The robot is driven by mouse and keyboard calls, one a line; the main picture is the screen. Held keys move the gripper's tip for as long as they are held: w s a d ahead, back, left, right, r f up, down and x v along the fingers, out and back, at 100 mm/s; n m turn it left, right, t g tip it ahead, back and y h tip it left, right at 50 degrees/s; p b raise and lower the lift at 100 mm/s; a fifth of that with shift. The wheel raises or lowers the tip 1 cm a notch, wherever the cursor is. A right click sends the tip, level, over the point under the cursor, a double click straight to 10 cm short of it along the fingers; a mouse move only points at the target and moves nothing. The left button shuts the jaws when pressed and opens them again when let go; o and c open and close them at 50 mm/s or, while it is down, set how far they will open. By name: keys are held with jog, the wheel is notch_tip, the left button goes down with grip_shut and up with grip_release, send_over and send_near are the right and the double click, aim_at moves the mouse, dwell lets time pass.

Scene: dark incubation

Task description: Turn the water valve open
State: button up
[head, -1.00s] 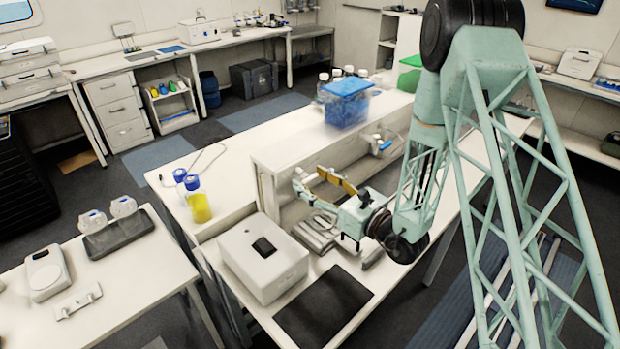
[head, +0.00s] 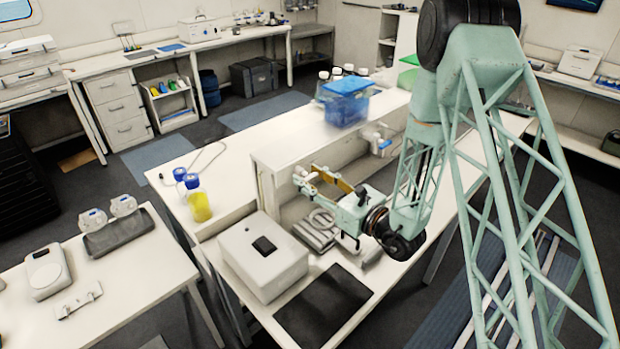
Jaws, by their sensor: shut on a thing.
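My gripper (head: 304,180) is at the front of the raised white shelf (head: 285,158) on the middle bench, its fingers pointing left. It is shut on a small pale fitting that looks like a valve handle. The fingers hide most of this fitting, so its turn angle cannot be told. The inner face of one finger is yellow-brown. A white tap-like valve with a blue handle (head: 384,144) sticks out of the same shelf front, to the right of my gripper and apart from it.
A blue-lidded bin (head: 346,108) stands on the shelf. Below my gripper are grey metal pieces (head: 318,231), a white box (head: 262,262) and a dark mat (head: 323,306). Bottles, one with yellow liquid (head: 200,207), stand at the left.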

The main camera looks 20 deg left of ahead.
jog(key=shift+f+n+b, duration=0.1)
jog(key=shift+n+b, duration=0.8)
jog(key=shift+b, duration=1.3)
jog(key=n+b, duration=0.4)
jog(key=b, duration=0.2)
jog(key=shift+s, duration=0.1)
jog(key=n+b, duration=0.4)
jog(key=b, duration=0.4)
jog(key=shift+f, duration=0.1)
jog(key=n+b, duration=0.1)
jog(key=b, duration=0.2)
jog(key=shift+n, duration=0.3)
jog(key=shift+n+b, duration=0.3)
jog(key=shift+b, duration=0.45)
jog(key=n+b, duration=0.2)
jog(key=b, duration=0.1)
jog(key=shift+s+a, duration=0.1)
jog(key=shift+n+b, duration=0.7)
jog(key=shift+n, duration=1.1)
